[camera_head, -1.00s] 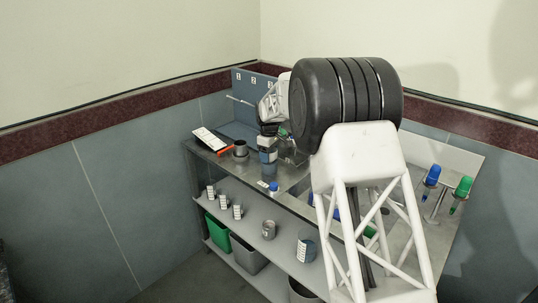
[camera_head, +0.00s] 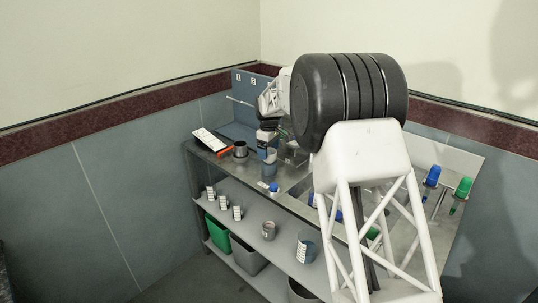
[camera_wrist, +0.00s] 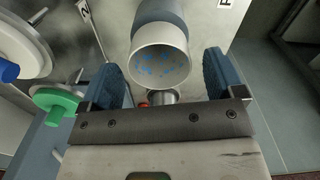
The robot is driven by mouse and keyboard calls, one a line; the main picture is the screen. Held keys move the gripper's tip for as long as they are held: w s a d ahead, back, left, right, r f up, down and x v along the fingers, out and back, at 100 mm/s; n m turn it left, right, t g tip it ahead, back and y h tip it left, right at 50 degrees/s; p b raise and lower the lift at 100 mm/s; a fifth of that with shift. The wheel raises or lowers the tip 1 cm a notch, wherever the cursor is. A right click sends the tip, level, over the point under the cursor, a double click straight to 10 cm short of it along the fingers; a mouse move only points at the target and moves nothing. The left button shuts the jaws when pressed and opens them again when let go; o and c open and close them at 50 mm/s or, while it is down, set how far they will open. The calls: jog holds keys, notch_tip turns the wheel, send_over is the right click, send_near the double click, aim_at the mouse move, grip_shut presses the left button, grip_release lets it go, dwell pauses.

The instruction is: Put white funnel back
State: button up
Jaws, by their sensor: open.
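My gripper (camera_wrist: 163,85) is open, with its two blue fingers apart and nothing held between them. In the wrist view, a round vessel with a white rim (camera_wrist: 159,47) and a blue-grey outer wall is just beyond the fingers. Blue specks show inside it. I cannot tell whether the white rim is the white funnel or part of the vessel. In the head view, my gripper (camera_head: 267,136) is above a blue translucent cup (camera_head: 270,166) on the bench top. No other clear white funnel shows.
A metal cup (camera_head: 241,149) and a white-and-red item (camera_head: 209,139) stand left on the bench (camera_head: 232,167). A small blue-capped item (camera_head: 274,187) is near the front edge. Blue (camera_head: 432,176) and green (camera_head: 463,187) items stand right. A numbered blue-grey box (camera_head: 255,88) is behind.

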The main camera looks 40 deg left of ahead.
notch_tip(320, 180, up, 9)
jog(key=shift+r, duration=0.2)
dwell(0.3)
dwell(0.6)
dwell(0.3)
